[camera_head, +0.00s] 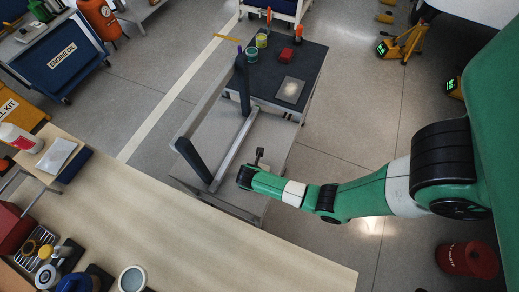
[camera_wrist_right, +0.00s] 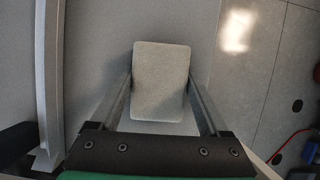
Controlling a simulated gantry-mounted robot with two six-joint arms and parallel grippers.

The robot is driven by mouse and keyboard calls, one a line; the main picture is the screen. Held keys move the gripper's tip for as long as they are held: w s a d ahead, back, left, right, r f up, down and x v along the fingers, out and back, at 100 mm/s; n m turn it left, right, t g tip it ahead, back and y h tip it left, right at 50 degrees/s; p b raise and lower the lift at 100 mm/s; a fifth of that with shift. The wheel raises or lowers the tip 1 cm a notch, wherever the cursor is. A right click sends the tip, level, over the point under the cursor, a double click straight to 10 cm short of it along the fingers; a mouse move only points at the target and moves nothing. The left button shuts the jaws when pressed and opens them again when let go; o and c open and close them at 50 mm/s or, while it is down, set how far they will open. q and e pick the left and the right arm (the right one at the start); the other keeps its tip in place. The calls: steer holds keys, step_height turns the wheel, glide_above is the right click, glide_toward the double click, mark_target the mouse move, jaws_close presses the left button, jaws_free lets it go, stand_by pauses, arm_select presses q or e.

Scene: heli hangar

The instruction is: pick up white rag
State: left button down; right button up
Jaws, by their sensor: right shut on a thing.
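My right gripper (camera_head: 257,160) is over the grey deck of the cart (camera_head: 215,140), near its right side. In the right wrist view my right gripper (camera_wrist_right: 160,100) has a pale grey-white, rounded rectangular pad, apparently the white rag (camera_wrist_right: 162,75), between its two fingers. The fingers are shut on its sides. Whether the rag touches the deck below I cannot tell. In the head view the rag cannot be made out at the gripper. My left gripper is not in view.
The cart's dark push handle (camera_head: 244,85) rises left of my right gripper. A black mat (camera_head: 310,65) behind holds cans, a red object and a flat grey piece. A wooden bench (camera_head: 180,225) fills the lower left. Open floor lies right, with a red canister (camera_head: 467,259).

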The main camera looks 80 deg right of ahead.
steer(key=shift+r, duration=0.15)
steer(key=r+p, duration=0.2)
steer(key=r, duration=0.1)
steer(key=r+p, duration=0.1)
steer(key=shift+s+r, duration=0.35)
steer(key=shift+r, duration=0.05)
steer(key=s+d+r+p, duration=0.2)
steer(key=s+r+p, duration=0.4)
steer(key=s, duration=0.7)
step_height(320, 180, up, 2)
steer(key=shift+r, duration=0.15)
steer(key=shift+s, duration=0.1)
steer(key=o, duration=0.6)
steer(key=c, duration=0.5)
